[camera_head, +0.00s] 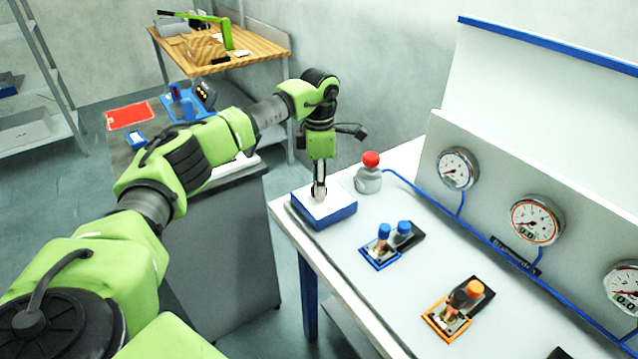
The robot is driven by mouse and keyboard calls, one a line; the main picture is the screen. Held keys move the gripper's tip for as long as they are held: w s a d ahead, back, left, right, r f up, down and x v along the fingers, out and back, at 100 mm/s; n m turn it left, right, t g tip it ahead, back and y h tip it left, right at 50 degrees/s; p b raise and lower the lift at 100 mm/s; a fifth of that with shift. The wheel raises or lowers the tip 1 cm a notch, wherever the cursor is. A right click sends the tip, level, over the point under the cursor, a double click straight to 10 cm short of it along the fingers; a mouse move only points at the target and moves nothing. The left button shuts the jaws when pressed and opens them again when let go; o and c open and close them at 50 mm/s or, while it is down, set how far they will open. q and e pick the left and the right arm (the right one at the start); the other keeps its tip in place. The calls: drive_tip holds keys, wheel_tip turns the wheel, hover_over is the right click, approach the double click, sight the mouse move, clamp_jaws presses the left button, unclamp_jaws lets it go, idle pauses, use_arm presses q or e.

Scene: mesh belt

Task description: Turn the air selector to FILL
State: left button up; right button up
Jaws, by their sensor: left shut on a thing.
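A blue box with a white top (336,215), which appears to be the air selector, sits at the near left end of the white bench. My left gripper (320,194) points straight down over its white top. Its fingers are close together, shut on a small part there that the fingers mostly hide, seemingly the selector's handle. I cannot read any FILL mark or tell which way the handle points. My right gripper is not in view.
A grey fitting with a red cap (370,172) stands just right of the box, with a blue hose (425,194) running from it along the panel. Blue-framed (381,254) and orange-framed (447,322) fixtures and round gauges (457,169) are further right. A grey cabinet (222,250) stands left.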

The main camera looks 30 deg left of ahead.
use_arm(q)
drive_tip(key=n, duration=0.5)
drive_tip(key=shift+n, duration=0.3)
idle(0.4)
drive_tip(key=o, duration=1.1)
drive_tip(key=shift+r, duration=0.1)
wheel_tip(320, 180, up, 12)
